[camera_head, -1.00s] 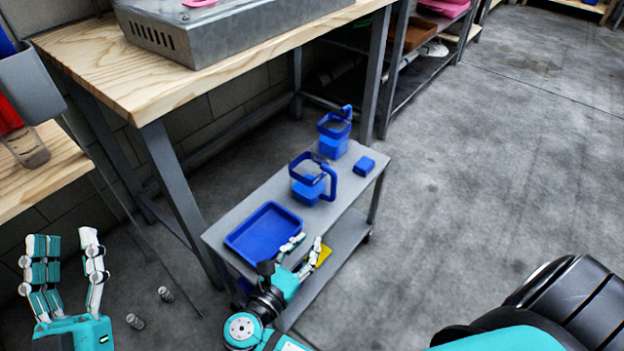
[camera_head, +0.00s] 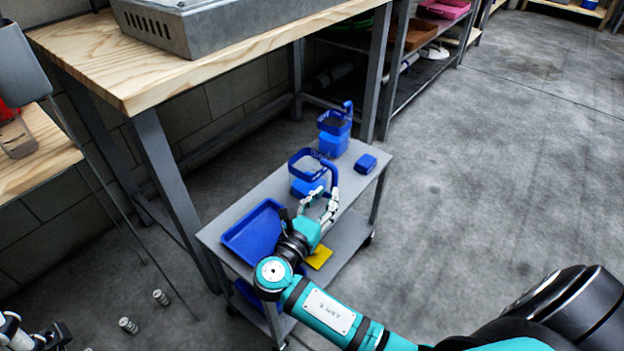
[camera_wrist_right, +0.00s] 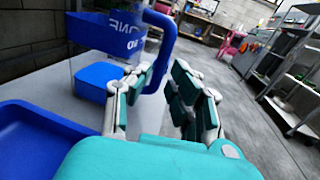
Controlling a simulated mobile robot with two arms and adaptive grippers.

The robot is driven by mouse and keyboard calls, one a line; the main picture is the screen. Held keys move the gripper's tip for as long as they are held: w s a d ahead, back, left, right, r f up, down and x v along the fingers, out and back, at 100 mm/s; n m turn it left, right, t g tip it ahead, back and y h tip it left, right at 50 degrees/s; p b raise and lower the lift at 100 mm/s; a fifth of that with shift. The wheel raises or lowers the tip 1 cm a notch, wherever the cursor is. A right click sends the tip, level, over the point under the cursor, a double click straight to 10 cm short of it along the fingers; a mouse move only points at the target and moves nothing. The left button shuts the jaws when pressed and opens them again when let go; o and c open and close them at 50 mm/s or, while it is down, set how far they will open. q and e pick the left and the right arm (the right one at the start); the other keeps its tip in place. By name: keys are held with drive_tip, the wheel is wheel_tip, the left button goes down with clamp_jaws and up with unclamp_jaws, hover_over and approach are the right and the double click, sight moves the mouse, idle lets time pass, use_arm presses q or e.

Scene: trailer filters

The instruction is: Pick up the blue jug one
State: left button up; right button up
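A clear jug with a blue rim band, blue lower part and blue handle (camera_head: 306,187) stands upright on the grey cart (camera_head: 352,185). In the right wrist view the same jug (camera_wrist_right: 98,33) shows white lettering, partly readable as "ONE". A similar blue jug (camera_head: 333,146) stands behind it. My right gripper (camera_head: 322,203) is at the near jug's handle. In the right wrist view its fingers (camera_wrist_right: 160,95) are spread, with the lower handle between them; contact is unclear. My left gripper (camera_head: 28,335) is cut off at the bottom left corner.
A blue tray (camera_head: 255,232) lies on the cart's near end and a small blue box (camera_head: 366,163) at its right edge. A yellow item (camera_head: 319,257) is on the lower shelf. A wooden workbench (camera_head: 90,60) stands behind.

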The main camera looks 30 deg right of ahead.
sight(333, 185)
drive_tip(key=b+x, duration=0.2)
drive_tip(key=x, duration=0.2)
drive_tip(key=shift+d+r, duration=0.15)
drive_tip(key=shift+w+d+r+b, duration=0.1)
drive_tip(key=shift+w+d+b, duration=0.25)
drive_tip(key=shift+d, duration=0.15)
clamp_jaws()
